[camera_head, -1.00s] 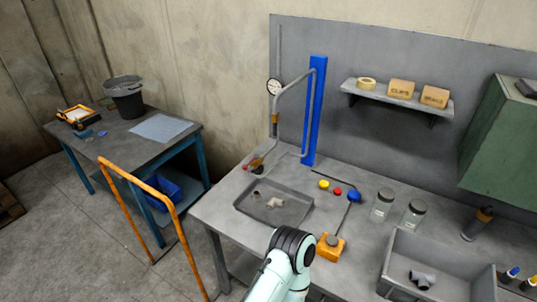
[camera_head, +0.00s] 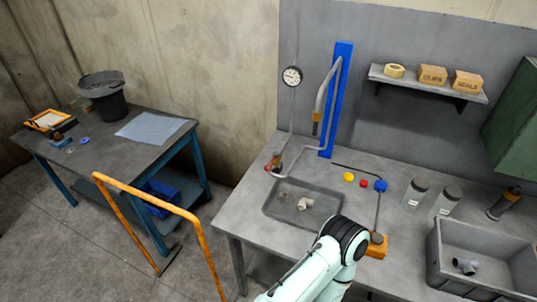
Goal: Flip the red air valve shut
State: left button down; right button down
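A small red part (camera_head: 277,156), which looks like the red air valve, sits at the lower end of the grey pipe near the back left of the grey workbench (camera_head: 255,205). It is small, and I cannot tell its handle position. A round white gauge (camera_head: 291,76) is on the wall above it. One of my arms, pale with a black joint, rises from the bottom centre, well to the right of and nearer than the red part. Neither of my grippers shows in view.
A shallow grey tray (camera_head: 275,214) with fittings lies in front of the valve. A blue post (camera_head: 336,100) and hanging hose with an orange-banded end (camera_head: 316,122) stand to its right. An orange rail (camera_head: 150,190) stands at the left. Jars and a grey bin (camera_head: 450,270) are at right.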

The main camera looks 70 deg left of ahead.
aim_at(275, 154)
jog(key=k+j+z, duration=0.45)
jog(key=k+j, duration=0.2)
jog(key=k, duration=0.15)
jog(key=k+j, duration=0.4)
jog(key=k, duration=0.2)
jog(key=k+j, duration=0.4)
jog(key=k, duration=0.2)
